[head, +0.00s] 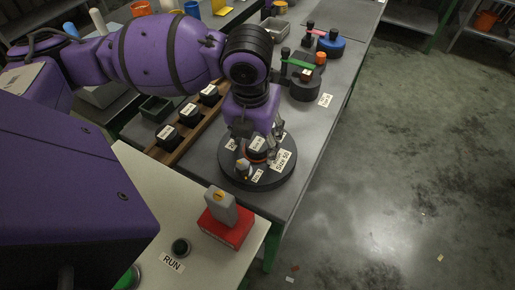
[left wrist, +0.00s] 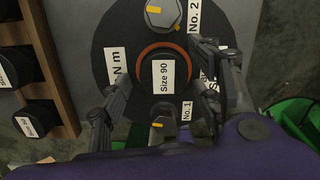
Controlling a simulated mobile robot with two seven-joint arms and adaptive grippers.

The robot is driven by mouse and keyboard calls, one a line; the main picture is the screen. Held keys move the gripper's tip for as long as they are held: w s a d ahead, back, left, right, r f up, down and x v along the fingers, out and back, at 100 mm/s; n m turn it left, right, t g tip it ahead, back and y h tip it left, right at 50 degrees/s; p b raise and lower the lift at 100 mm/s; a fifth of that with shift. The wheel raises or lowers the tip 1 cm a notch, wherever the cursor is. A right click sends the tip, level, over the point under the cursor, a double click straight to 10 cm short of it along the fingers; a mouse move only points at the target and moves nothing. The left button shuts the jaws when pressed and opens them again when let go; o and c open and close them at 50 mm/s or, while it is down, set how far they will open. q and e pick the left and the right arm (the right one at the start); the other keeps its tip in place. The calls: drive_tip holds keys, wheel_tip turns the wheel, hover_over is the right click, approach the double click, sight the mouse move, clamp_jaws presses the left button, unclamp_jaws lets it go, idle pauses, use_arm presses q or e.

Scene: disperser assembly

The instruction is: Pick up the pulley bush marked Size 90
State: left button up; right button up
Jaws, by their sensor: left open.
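The pulley bush marked Size 90 (left wrist: 163,77) is a dark round piece ringed in orange, in the middle of a dark disc (left wrist: 110,35). In the head view the bush (head: 257,146) sits on the disc (head: 240,178) below my left gripper (head: 258,143). In the left wrist view my left gripper (left wrist: 160,72) is open, with one finger on each side of the bush. I cannot tell whether the fingers touch it. Bolt heads with yellow marks stand by the labels No. 1 (left wrist: 186,111) and No. 2 (left wrist: 194,17). My right gripper is not in view.
A wooden rack (head: 188,137) with several black labelled bushes stands left of the disc. A red block with a grey top (head: 225,228) and a RUN button (head: 180,247) are on the pale front table. Black, blue and green parts (head: 303,85) stand farther back.

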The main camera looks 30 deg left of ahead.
use_arm(q)
clamp_jaws()
drive_tip(key=shift+r, duration=0.1)
idle(0.3)
